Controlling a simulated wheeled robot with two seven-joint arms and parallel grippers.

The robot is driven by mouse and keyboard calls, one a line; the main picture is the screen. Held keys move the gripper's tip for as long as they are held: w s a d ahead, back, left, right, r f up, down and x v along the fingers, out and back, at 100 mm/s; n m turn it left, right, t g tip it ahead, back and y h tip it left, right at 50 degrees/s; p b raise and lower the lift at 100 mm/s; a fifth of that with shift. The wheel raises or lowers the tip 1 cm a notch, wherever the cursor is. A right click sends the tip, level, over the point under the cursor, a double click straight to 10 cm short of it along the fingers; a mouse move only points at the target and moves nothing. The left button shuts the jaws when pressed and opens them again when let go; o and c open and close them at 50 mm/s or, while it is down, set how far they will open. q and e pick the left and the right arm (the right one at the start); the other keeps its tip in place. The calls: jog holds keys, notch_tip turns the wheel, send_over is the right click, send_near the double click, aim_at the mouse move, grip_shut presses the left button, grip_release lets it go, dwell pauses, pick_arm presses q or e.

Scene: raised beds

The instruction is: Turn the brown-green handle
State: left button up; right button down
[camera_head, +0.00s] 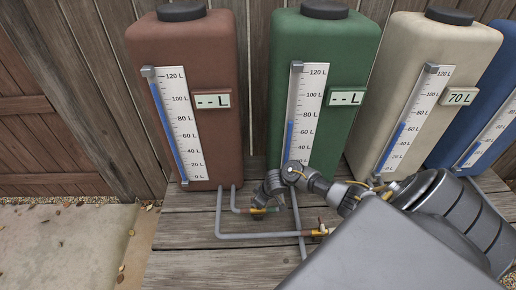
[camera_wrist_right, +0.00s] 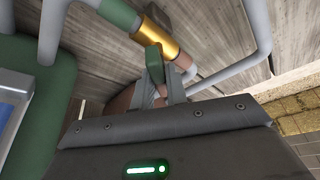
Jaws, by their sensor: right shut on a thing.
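The brown-green valve sits on the grey pipe between the brown tank (camera_head: 190,110) and the green tank (camera_head: 325,70), low over the deck. Its brass body (camera_head: 258,211) has a green band and a brownish band. The green handle (camera_wrist_right: 154,62) stands out from the brass body in the right wrist view. My right gripper (camera_head: 262,198) reaches down from the right and is shut on this handle, also seen in the right wrist view (camera_wrist_right: 160,80). The fingers hide part of the handle. My left gripper is not in view.
A second brass valve (camera_head: 320,231) with a red part lies just right and in front, close under my right arm. A cream tank (camera_head: 435,80) and a blue tank (camera_head: 490,120) stand to the right. Grey pipes run along the wooden deck (camera_head: 200,265). The front left deck is clear.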

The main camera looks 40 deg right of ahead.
jog(key=n+y, duration=0.1)
jog(key=n, duration=0.1)
jog(key=n+g+b, duration=0.1)
jog(key=n, duration=0.2)
jog(key=shift+d+n+y, duration=0.1)
jog(key=shift+n+y, duration=0.2)
jog(key=shift+y, duration=0.1)
dwell(0.4)
jog(key=c, duration=1.4)
grip_release()
jog(key=shift+c, duration=0.2)
jog(key=v, duration=1)
jog(key=shift+r+p, duration=0.35)
jog(key=shift+p, duration=0.05)
jog(key=shift+d, duration=0.15)
